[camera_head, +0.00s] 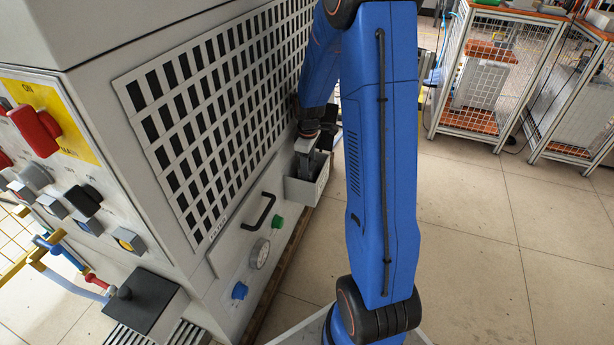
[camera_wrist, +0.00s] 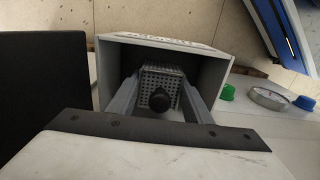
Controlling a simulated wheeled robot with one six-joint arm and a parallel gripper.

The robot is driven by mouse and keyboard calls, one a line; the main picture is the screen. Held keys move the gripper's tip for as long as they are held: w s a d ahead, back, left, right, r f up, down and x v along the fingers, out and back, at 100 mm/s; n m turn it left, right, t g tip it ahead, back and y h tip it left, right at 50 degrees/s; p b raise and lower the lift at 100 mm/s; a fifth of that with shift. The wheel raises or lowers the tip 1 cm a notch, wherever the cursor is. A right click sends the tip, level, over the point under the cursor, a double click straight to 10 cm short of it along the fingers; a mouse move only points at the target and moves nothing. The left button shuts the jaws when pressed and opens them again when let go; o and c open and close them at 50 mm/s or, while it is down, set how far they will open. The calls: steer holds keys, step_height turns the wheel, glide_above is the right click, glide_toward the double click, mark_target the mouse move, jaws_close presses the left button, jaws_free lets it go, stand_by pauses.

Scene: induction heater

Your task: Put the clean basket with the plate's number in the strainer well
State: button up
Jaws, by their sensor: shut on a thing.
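A small grey perforated basket (camera_wrist: 170,76) with a black knob (camera_wrist: 159,101) is between the fingers of my gripper (camera_wrist: 160,98) in the wrist view. My gripper is shut on it, inside or at the mouth of a grey open box (camera_wrist: 222,72). I cannot tell whether the basket touches the box floor. In the head view my gripper (camera_head: 306,150) reaches down to the same box (camera_head: 303,190) on the machine's side. A small plate (camera_head: 217,229) sits below the grille; its number is unreadable. I cannot identify the strainer well.
The machine's grille (camera_head: 220,110) rises beside my arm. A black handle (camera_head: 260,211), green knob (camera_head: 278,222), gauge (camera_head: 259,253) and blue knob (camera_head: 239,290) line its lower panel. Mesh cages (camera_head: 495,75) stand back right. The floor at right is clear.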

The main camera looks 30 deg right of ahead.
step_height(320, 180, down, 4)
steer(key=shift+s+r, duration=0.1)
steer(key=shift+w+a+f, duration=0.1)
steer(key=shift+w+f, duration=0.1)
steer(key=shift+f, duration=0.05)
steer(key=shift+f, duration=0.1)
steer(key=o, duration=1.1)
